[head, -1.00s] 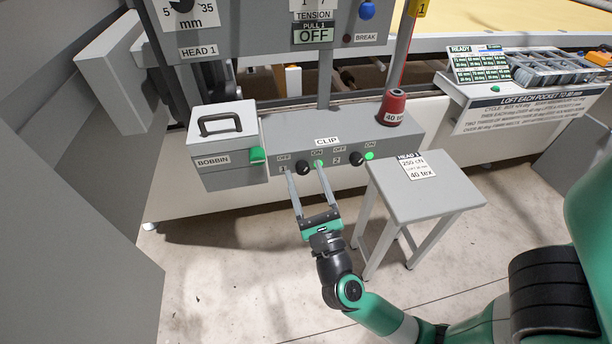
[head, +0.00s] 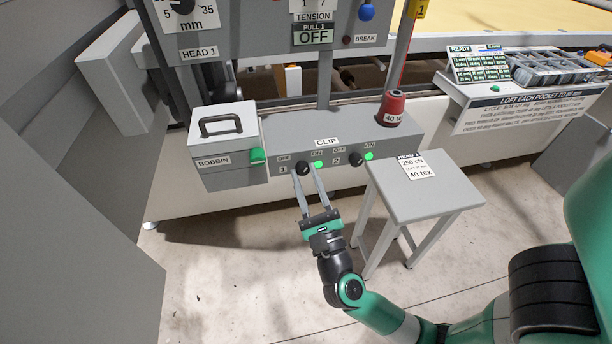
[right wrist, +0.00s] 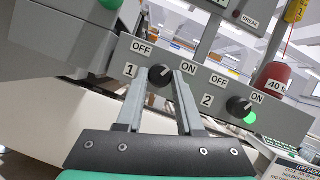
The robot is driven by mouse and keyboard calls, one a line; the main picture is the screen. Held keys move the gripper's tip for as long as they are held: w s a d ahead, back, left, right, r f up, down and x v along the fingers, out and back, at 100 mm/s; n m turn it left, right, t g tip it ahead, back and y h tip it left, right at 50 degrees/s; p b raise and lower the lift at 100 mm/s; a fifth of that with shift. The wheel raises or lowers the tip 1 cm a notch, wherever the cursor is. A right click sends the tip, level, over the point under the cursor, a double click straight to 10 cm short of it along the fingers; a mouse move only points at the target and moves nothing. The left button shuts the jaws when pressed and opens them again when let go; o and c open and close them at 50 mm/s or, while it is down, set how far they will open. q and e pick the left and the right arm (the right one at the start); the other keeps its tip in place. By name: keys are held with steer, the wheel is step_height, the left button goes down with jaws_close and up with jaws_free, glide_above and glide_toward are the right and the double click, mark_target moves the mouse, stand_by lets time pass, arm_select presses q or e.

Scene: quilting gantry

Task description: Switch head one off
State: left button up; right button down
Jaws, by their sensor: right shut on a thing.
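The head one switch is a round black knob marked 1 (head: 303,168) on the front of the grey CLIP box (head: 285,138), with OFF on its left and ON on its right. Its pale pointer mark leans toward ON in the right wrist view, where the knob also shows (right wrist: 160,76). A green lamp (head: 318,165) beside it is lit in the head view; the finger hides it in the right wrist view. My right gripper (head: 307,174) is shut on this knob, one finger on each side, as the right wrist view also shows (right wrist: 160,82). My left gripper is not in view.
Knob 2 (head: 356,159) with a lit green lamp (head: 369,156) sits to the right on the same box. A BOBBIN box (head: 200,178) stands left. A red cone (head: 394,106) stands on top. A grey stool (head: 440,190) stands close at right.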

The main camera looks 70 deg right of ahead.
steer(key=n+y+p, duration=0.1)
steer(key=n+p, duration=0.3)
steer(key=p, duration=0.1)
steer(key=n+t+y+p, duration=0.1)
steer(key=n+y+p, duration=0.1)
steer(key=n+p, duration=0.2)
steer(key=r+n+y+p, duration=0.1)
steer(key=n+y+p, duration=0.1)
steer(key=n+p, duration=0.2)
steer(key=shift+s+d+n+t+p, duration=0.15)
steer(key=shift+s+n+t+p, duration=0.2)
steer(key=shift+p, duration=0.85)
steer(key=shift+w+f+n+y+p, duration=0.15)
steer(key=shift+n+y+p, duration=0.45)
steer(key=shift+n+p, duration=0.55)
steer(key=c, duration=0.5)
jaws_free()
steer(key=shift+c, duration=0.2)
steer(key=v, duration=1.1)
steer(key=shift+s+a, duration=0.25)
steer(key=shift+s, duration=0.05)
